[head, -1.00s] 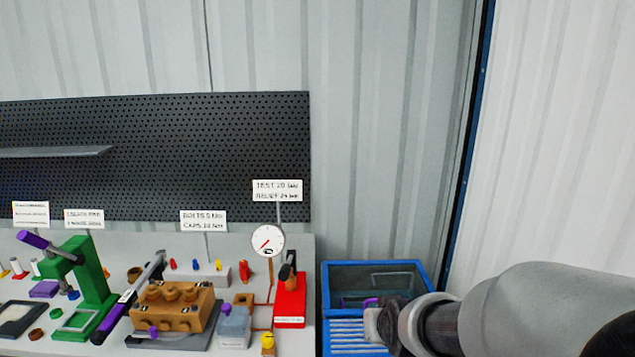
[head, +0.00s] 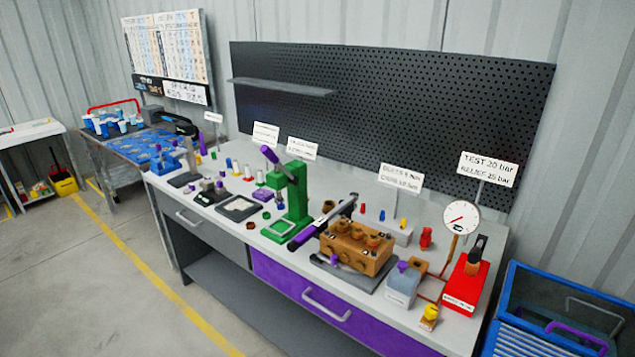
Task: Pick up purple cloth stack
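A small flat purple square thing (head: 262,194), which looks like the purple cloth stack, lies on the grey workbench top (head: 225,180). It sits just left of the green press (head: 291,200) and behind a dark-framed pale tray (head: 239,208). It is too small here to make out single layers. My gripper and arm are not in view, so its hold and its distance from the stack do not show.
Right of the press are a purple-handled torque wrench (head: 322,222), a brown pump block (head: 355,249), a red test unit (head: 465,282) and a gauge (head: 460,218). A blue bin (head: 555,300) stands right of the bench. Floor (head: 120,290) in front is open.

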